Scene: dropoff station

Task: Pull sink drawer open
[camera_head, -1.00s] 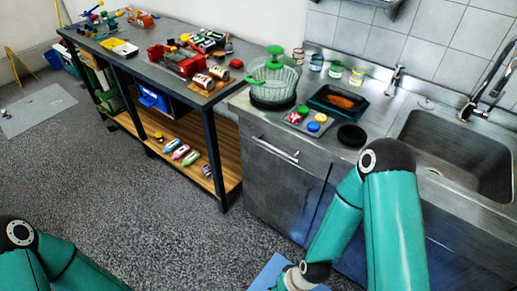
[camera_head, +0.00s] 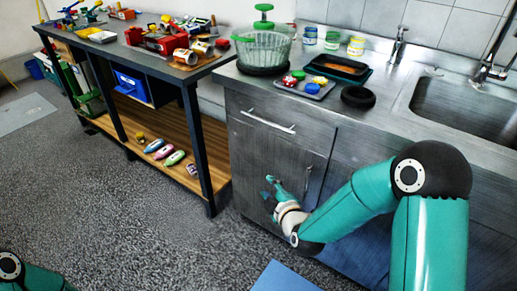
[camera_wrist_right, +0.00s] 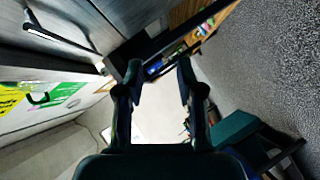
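The sink drawer (camera_head: 250,130) is the upper front panel at the left of the metal sink cabinet, flush and shut, with a silver bar handle (camera_head: 267,122). In the right wrist view a bar handle (camera_wrist_right: 62,38) shows at the upper left, beyond the left finger. My right gripper (camera_head: 270,188) is in front of the cabinet door, below the drawer handle and apart from it. In the right wrist view its two fingers (camera_wrist_right: 160,75) are spread with nothing between them. My left gripper is out of view; only part of my left arm shows at the lower left.
The cabinet door (camera_head: 275,165) has an upright handle (camera_head: 307,182) near my right wrist. A workbench (camera_head: 190,75) with a wooden lower shelf stands left of the cabinet. A blue mat (camera_head: 295,278) lies at the bottom. The grey floor (camera_head: 110,215) is open.

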